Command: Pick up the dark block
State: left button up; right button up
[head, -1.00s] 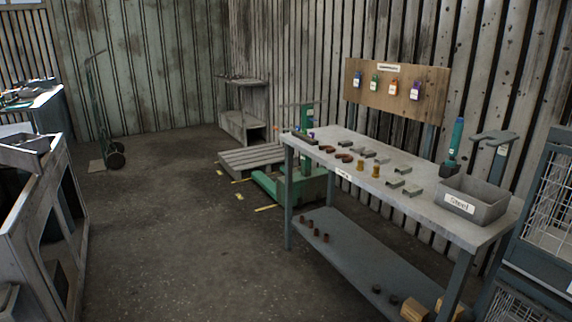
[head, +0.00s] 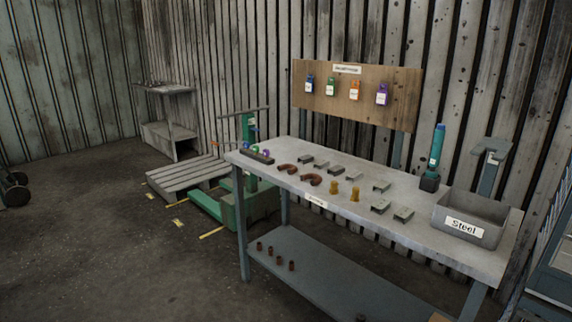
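A long dark block (head: 257,157) lies at the far left end of the grey workbench (head: 420,215), with small green and purple items on or beside it. Another dark block-like piece (head: 429,183) is at the foot of the upright green tool (head: 437,146), near the right end of the bench. I cannot tell which of the two the task means. Neither of my grippers is in view.
Brown curved pieces (head: 312,180), yellow pieces (head: 354,194) and several small grey brackets (head: 381,206) lie on the bench. A bin marked Steel (head: 464,227) stands at its right end. A pallet (head: 187,178) and a green pallet jack (head: 235,208) are behind left. Floor at left is open.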

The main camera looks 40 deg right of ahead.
aim_at(338, 169)
jog(key=i+j+z, duration=0.1)
jog(key=i+z, duration=0.15)
jog(key=i, duration=0.3)
jog(key=i+j+z, duration=0.25)
jog(key=i, duration=0.25)
jog(key=i+z, duration=0.2)
jog(key=z, duration=0.2)
jog(key=i+j+z, duration=0.1)
jog(key=z, duration=0.25)
jog(key=i+j+z, duration=0.2)
jog(key=z, duration=0.2)
jog(key=i+j+z, duration=0.2)
jog(key=z, duration=0.2)
jog(key=i+j+z, duration=0.15)
jog(key=z, duration=0.25)
jog(key=i+j+z, duration=0.15)
jog(key=j+z, duration=0.25)
jog(key=i+j+z, duration=0.1)
jog(key=z, duration=0.25)
jog(key=j+z, duration=0.8)
jog(key=i+j, duration=0.05)
jog(key=j, duration=0.05)
